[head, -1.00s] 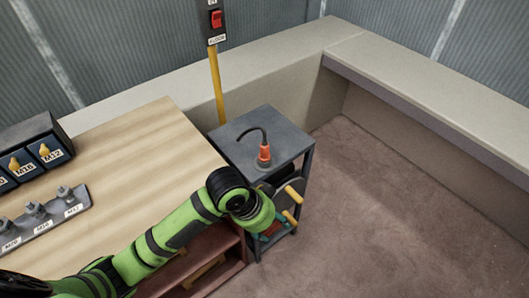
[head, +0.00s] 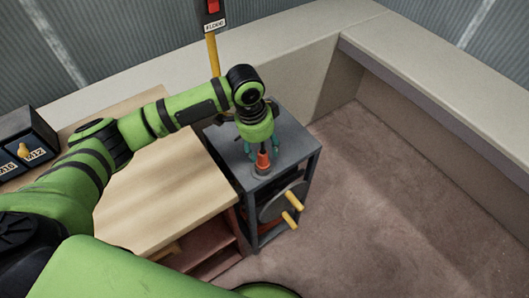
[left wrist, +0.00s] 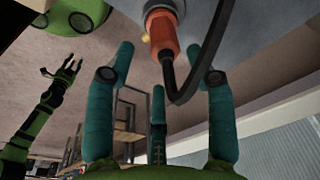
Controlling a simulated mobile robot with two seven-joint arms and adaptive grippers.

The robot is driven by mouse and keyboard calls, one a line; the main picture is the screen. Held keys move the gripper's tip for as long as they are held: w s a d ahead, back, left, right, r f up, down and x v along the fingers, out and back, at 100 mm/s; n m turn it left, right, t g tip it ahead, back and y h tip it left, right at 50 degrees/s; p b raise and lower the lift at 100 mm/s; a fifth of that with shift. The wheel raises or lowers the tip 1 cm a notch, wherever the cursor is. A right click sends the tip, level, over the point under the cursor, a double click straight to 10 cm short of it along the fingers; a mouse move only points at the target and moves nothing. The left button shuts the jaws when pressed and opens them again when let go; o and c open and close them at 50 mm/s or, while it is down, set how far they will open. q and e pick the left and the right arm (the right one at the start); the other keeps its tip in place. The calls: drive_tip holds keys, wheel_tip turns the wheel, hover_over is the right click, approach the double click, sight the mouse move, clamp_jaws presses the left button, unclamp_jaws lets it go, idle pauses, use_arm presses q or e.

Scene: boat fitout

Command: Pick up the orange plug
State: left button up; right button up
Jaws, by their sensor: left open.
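The orange plug (head: 263,159) stands upright in a grey round socket (head: 262,171) on top of the small dark cart. In the left wrist view the plug (left wrist: 163,36) shows with its black cable (left wrist: 181,96) looping from it. My left gripper (head: 261,146) is open, just above the plug, with its teal fingers spread around the plug and cable. In the left wrist view these fingers (left wrist: 166,72) do not touch the plug's body. A green arm with a dark hand (left wrist: 67,72), apparently my right one, shows small at the left of the left wrist view.
The cart (head: 296,150) has a grey disc with yellow handles (head: 291,200) on its side. A wooden workbench (head: 150,205) stands to its left, with a labelled box (head: 28,150). A yellow post (head: 212,58) rises behind. A bench ledge runs along the walls; carpet at right is clear.

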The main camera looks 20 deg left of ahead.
sight(261, 150)
use_arm(q)
drive_tip(key=shift+a+f, duration=0.1)
drive_tip(key=shift+f, duration=0.4)
drive_tip(key=f, duration=0.1)
drive_tip(key=f+p, duration=0.1)
drive_tip(key=shift+w+f, duration=0.3)
drive_tip(key=shift+f, duration=0.1)
drive_tip(key=shift+w+f, duration=0.1)
drive_tip(key=shift+f, duration=0.55)
clamp_jaws()
drive_tip(key=shift+r, duration=0.1)
use_arm(e)
drive_tip(key=shift+s+r+g, duration=0.15)
drive_tip(key=shift+s+r, duration=0.15)
drive_tip(key=shift+s, duration=0.45)
drive_tip(key=shift+s+r+g, duration=0.15)
drive_tip(key=shift+s+r, duration=0.15)
drive_tip(key=shift+s, duration=0.4)
